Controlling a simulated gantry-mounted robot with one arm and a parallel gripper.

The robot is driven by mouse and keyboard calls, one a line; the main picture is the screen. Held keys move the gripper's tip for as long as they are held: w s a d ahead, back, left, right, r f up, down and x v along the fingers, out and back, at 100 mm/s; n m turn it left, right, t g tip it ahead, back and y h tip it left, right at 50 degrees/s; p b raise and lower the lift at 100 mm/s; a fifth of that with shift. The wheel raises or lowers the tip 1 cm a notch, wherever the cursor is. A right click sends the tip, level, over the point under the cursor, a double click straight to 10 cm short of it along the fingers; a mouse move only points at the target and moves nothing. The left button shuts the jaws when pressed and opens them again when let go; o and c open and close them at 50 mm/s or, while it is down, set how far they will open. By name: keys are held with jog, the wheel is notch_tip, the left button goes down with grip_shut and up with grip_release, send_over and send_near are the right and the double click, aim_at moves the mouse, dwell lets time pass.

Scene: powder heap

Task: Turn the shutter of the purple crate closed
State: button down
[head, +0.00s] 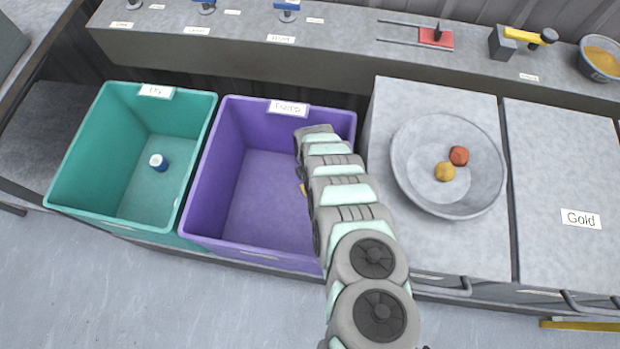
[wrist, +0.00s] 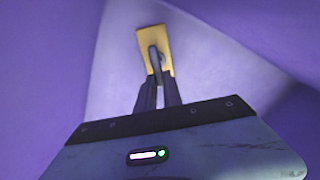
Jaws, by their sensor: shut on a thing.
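The purple crate (head: 215,195) stands left of centre in the head view, with a white label on its back rim. My arm reaches down into its right side and hides part of that wall and floor. In the wrist view, a yellow plate (wrist: 145,37), which looks like the shutter, lies against a pale purple face inside the crate. It carries a small grey handle. A sliver of yellow (head: 303,190) shows beside my arm in the head view. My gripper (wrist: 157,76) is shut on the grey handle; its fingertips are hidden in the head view.
A teal crate (head: 85,165) holding a small blue-and-white item (head: 158,162) stands left. Right is a grey bowl (head: 420,192) with a red and a yellow lump, then a "Gold" lid (head: 555,150). Blue-handled fixtures (head: 287,6) and a red slider (head: 436,38) line the back ledge.

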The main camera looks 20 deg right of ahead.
jog(key=shift+s+n, duration=0.15)
jog(key=shift+n, duration=0.65)
jog(key=c, duration=1.5)
grip_release()
notch_tip(320, 180, up, 11)
jog(key=p, duration=0.4)
jog(key=shift+f+p, duration=0.1)
jog(key=shift+p, duration=0.25)
